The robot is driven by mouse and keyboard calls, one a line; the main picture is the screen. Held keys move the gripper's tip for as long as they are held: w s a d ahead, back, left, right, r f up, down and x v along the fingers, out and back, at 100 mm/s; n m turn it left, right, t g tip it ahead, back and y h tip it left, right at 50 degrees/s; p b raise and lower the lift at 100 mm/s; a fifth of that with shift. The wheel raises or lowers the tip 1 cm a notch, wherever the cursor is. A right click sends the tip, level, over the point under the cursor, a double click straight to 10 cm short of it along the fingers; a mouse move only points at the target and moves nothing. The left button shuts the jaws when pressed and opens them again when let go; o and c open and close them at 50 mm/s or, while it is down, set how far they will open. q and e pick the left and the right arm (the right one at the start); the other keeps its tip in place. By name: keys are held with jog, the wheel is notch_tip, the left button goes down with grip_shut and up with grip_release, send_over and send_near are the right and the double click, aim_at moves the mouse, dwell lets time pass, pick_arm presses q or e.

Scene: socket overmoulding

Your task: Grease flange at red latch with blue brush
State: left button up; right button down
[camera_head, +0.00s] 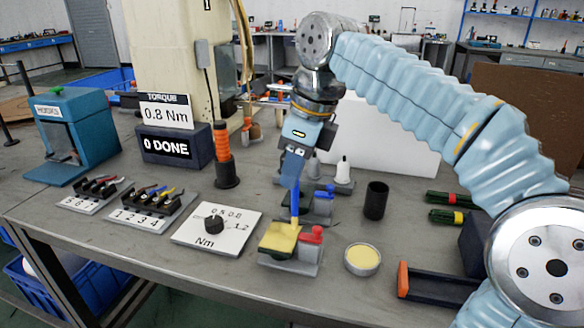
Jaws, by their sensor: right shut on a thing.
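My right gripper (292,176) points down over the middle of the table, shut on the blue brush (295,206). The brush is upright, and its lower end meets the yellow-topped block (280,238) on a grey fixture; I cannot tell whether it touches or is just above. The red latch (312,234) is on the same fixture, right of the block. The flange is not clearly distinguishable from the block. A round dish of pale yellow grease (362,258) stands to the right. My left gripper is not in view.
A fixture with a blue latch (323,192) stands behind the brush. A black cup (376,201), white-tipped bottle (343,171) and black tray with an orange end (440,287) are nearby. A torque dial plate (215,229) lies left. The front table strip is clear.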

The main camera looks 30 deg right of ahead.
jog(key=shift+s+a, duration=0.5)
jog(key=shift+a, duration=0.1)
jog(key=shift+d, duration=0.1)
jog(key=shift+w+d, duration=0.55)
jog(key=shift+d, duration=0.05)
jog(key=shift+s+a, duration=0.6)
jog(key=shift+a, duration=0.1)
jog(key=shift+r, duration=0.1)
jog(key=shift+r, duration=1.45)
jog(key=shift+w, duration=0.15)
